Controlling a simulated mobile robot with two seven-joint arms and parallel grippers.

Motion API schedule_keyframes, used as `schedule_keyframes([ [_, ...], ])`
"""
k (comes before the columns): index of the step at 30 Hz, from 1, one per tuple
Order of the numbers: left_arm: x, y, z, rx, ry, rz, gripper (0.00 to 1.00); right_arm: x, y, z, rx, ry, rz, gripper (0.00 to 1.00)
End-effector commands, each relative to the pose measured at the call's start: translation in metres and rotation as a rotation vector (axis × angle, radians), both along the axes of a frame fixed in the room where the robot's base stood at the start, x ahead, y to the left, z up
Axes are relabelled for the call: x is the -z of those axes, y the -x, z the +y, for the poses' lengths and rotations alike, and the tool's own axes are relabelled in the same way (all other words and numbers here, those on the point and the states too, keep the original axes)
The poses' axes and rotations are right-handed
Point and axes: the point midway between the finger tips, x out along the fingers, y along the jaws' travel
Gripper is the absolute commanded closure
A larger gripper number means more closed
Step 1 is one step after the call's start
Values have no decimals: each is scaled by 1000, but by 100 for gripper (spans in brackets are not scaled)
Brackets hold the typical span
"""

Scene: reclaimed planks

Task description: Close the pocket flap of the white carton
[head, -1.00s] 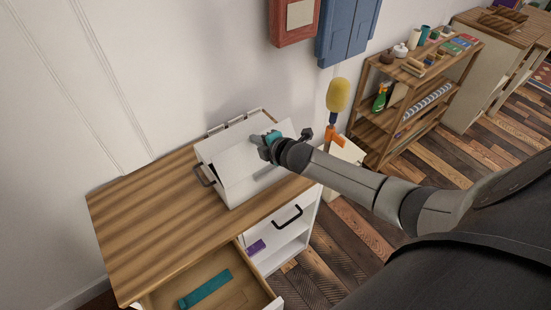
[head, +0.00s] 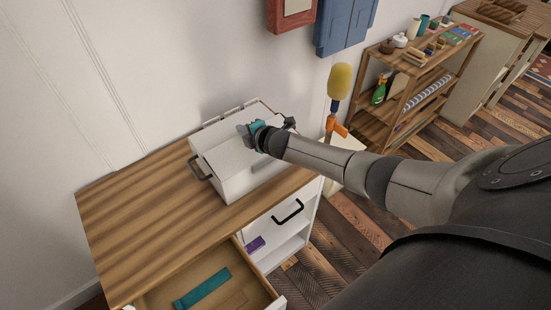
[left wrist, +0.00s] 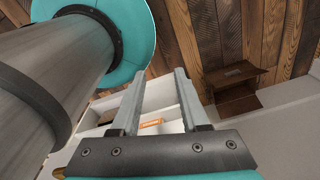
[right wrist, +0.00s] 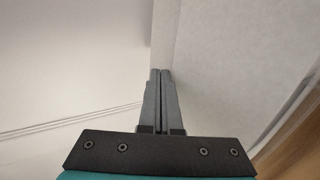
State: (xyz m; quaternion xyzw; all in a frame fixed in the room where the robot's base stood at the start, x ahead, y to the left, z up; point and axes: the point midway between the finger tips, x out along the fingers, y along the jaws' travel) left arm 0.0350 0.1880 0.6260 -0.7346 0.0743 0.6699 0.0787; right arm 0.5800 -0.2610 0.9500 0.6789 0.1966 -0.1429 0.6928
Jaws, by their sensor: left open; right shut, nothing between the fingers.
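The white carton (head: 230,178) stands on the wooden top of the cabinet, with a dark handle (head: 200,168) at its left end. Its white flap (head: 222,143) lies low over the box, close to its upper edge. I cannot tell whether its edge is tucked in. My right gripper (head: 250,130) is shut and empty at the flap's upper face, apparently touching it. In the right wrist view its closed fingers (right wrist: 160,102) point at plain white panels. My left gripper (left wrist: 157,100) is open and empty in its own wrist view, and outside the head view.
The wooden cabinet top (head: 130,205) is clear left of the carton. An open drawer (head: 240,285) below holds a teal item (head: 203,288). A yellow-headed tool (head: 340,82) stands right of the carton. A wooden shelf (head: 435,85) stands farther right.

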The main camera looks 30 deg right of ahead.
Motion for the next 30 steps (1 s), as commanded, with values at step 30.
schedule_keyframes([
  [30, 9, 0, 1, -2, -1, 1, 55, 11, -4, 1, 0, -1, 0, 100],
])
